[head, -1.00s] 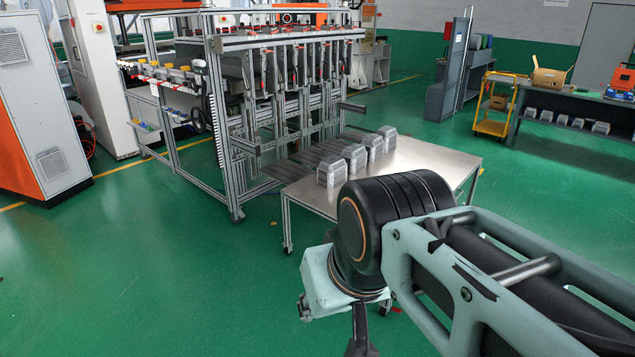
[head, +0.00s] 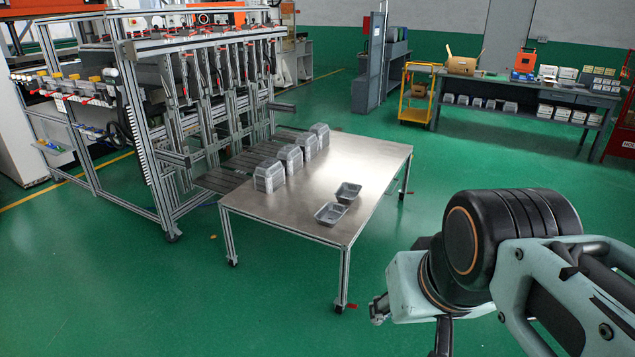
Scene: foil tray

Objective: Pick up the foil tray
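Two single foil trays sit open side up on the metal table (head: 378,160). One foil tray (head: 348,192) is near the table's right part, and another foil tray (head: 331,213) lies nearer the front corner. Several taller stacks of foil trays (head: 269,176) stand in a row along the table's left side. My gripper (head: 443,337) shows only as a dark piece below my wrist at the bottom edge, apart from the table and to its right. Its fingertips are out of frame, so I cannot tell whether it is open or shut.
A framed machine (head: 205,100) adjoins the table's left side. A yellow cart (head: 418,95) and a workbench (head: 520,85) with boxes and more trays stand at the back right. Green floor (head: 110,270) is clear in front of the table and to its right.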

